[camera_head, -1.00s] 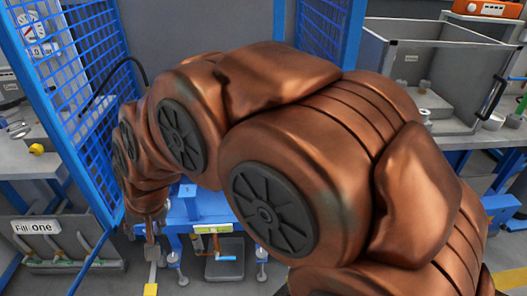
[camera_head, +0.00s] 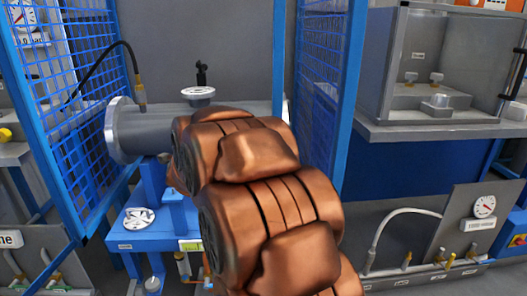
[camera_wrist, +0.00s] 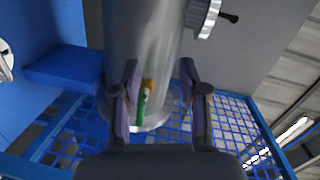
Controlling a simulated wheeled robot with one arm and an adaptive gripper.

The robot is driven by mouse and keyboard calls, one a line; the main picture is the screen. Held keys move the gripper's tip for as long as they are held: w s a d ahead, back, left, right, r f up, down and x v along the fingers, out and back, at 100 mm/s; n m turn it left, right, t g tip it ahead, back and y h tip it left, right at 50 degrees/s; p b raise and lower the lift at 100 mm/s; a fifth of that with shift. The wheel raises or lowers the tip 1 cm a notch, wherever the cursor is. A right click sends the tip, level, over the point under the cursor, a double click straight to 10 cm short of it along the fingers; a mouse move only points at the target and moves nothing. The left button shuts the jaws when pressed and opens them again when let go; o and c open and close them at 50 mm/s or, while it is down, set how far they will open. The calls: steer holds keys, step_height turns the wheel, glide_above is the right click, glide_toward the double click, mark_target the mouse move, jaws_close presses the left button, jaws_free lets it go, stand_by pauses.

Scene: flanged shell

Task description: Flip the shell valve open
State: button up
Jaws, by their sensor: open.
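The shell is a grey horizontal cylinder with a wide end flange (camera_head: 122,130) in the head view, set on a blue stand. In the wrist view its grey body (camera_wrist: 144,40) runs down the picture. A small green handle (camera_wrist: 142,112) with a brass part, apparently the valve, shows against the shell near its flange. My gripper (camera_wrist: 159,70) is open, its two fingers spread either side of the green handle, which lies nearer the left finger. I cannot tell the depth between them. In the head view my arm hides the gripper and this valve.
A flanged top port (camera_head: 198,93) with a black fitting rises from the shell. A black hose (camera_head: 115,45) joins it near the left flange. A blue mesh guard (camera_head: 95,60) stands left and a blue post (camera_head: 350,90) right. A grey cabinet (camera_head: 450,70) is farther right.

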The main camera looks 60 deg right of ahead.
steer(key=s+d+f+m+g+h+b, duration=0.4)
steer(key=s+d+m+g+h+b, duration=0.45)
steer(key=d, duration=0.55)
steer(key=shift+w+d+r+t+y+b, duration=0.1)
steer(key=shift+d+r+t+y+b, duration=0.3)
steer(key=shift+d, duration=0.65)
steer(key=shift+d+f+t+y+b, duration=0.15)
steer(key=shift+d+t, duration=0.4)
steer(key=shift+d, duration=0.45)
steer(key=shift+w+d+r+t+y+b, duration=0.15)
steer(key=shift+d+r+t+y, duration=0.25)
steer(key=shift+d, duration=0.65)
steer(key=shift+s, duration=0.1)
jaws_close()
